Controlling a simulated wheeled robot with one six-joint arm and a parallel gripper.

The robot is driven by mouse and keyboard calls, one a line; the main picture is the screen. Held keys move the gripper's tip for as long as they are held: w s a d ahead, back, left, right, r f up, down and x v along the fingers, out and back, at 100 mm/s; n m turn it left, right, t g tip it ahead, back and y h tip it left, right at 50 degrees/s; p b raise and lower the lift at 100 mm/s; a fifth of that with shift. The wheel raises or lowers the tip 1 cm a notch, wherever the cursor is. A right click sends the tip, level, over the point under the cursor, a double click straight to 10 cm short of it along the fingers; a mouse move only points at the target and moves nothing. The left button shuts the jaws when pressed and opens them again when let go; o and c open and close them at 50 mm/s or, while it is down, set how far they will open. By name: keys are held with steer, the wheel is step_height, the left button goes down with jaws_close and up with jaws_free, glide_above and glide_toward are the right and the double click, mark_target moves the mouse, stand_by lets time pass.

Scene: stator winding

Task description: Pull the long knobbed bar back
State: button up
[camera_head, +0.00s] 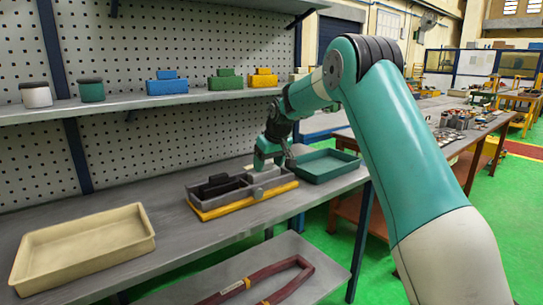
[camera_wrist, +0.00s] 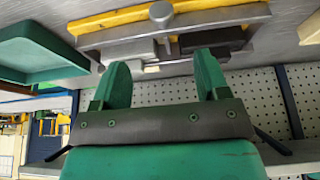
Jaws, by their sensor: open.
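The long grey bar (camera_wrist: 220,17) runs across the fixture in the wrist view, with a round knob (camera_wrist: 161,12) near its middle. The fixture has a yellow base (camera_head: 215,213) and sits on the grey bench in the head view. It holds dark and grey blocks (camera_head: 220,185). My gripper (camera_wrist: 160,75) is open and empty, its two green fingers apart. The fingertips point toward the fixture, and the knob shows beyond the gap between them, apart from both.
A green tray (camera_head: 325,176) stands close to the right of the fixture; it also shows in the wrist view (camera_wrist: 40,50). A beige tray (camera_head: 85,245) is at the left of the bench. A pegboard (camera_head: 180,135) and a shelf (camera_head: 120,104) with small items stand behind.

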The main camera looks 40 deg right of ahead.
steer(key=shift+v, duration=1.95)
